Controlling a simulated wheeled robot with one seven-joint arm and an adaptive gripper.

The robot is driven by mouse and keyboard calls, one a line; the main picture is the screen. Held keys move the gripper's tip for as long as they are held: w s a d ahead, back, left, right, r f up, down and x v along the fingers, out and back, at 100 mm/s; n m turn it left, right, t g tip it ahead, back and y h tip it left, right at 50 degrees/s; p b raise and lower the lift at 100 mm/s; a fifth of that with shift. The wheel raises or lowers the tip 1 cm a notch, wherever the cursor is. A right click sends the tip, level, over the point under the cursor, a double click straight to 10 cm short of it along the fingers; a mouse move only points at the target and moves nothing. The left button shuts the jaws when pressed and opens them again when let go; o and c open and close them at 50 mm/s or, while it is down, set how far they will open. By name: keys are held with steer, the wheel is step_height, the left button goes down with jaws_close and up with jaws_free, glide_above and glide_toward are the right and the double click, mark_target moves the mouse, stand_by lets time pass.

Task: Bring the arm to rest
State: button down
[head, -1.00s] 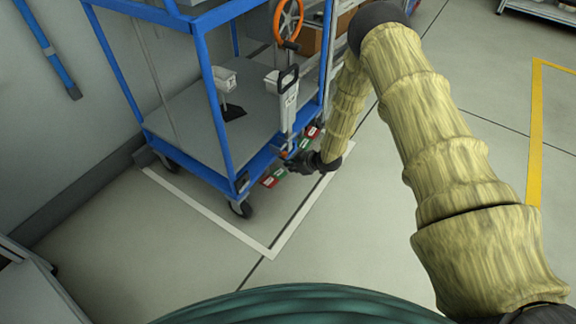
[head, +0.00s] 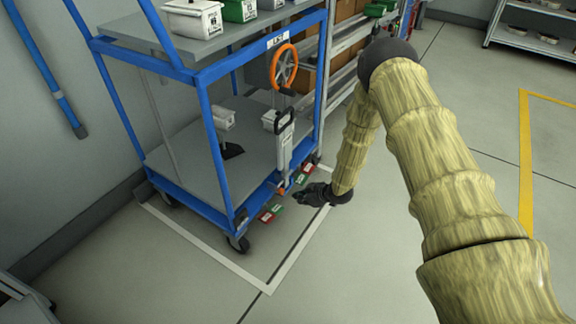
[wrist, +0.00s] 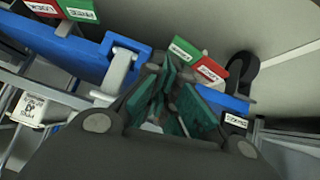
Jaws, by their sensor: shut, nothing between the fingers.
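My arm, in a tan cover, reaches down from the right in the head view. My gripper (head: 303,197) is dark and sits low beside the near right corner of a blue trolley (head: 207,203), close to its bottom edge. In the wrist view my gripper (wrist: 172,100) shows green finger pads close together with nothing held between them. Red and green labels show just beyond the fingers, a green one (wrist: 184,50) and a red one (wrist: 210,70). Whether the fingers touch the trolley cannot be told.
An orange handwheel (head: 285,66) and a grey lever post (head: 283,140) stand at the trolley's right side. White and green bins (head: 193,18) sit on its upper shelf. A shelf rack (head: 530,35) stands far right. The floor in front is clear, with white and yellow lines.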

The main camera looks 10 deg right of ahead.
steer(key=s+a+f+m+g+h, duration=0.1)
steer(key=s+f+m, duration=0.1)
steer(key=s, duration=0.4)
steer(key=s+a+f+m, duration=0.1)
steer(key=s+a+f, duration=0.1)
steer(key=s, duration=0.5)
steer(key=s+d+r+m+g+h, duration=0.1)
steer(key=s+r+m+g+h, duration=0.15)
steer(key=s, duration=1.55)
steer(key=s+d+r+m+g+h, duration=0.15)
steer(key=s+m+g, duration=0.25)
steer(key=s, duration=1.3)
step_height(320, 180, up, 35)
steer(key=p, duration=3.4)
steer(key=shift+s+a, duration=0.25)
steer(key=shift+s, duration=0.15)
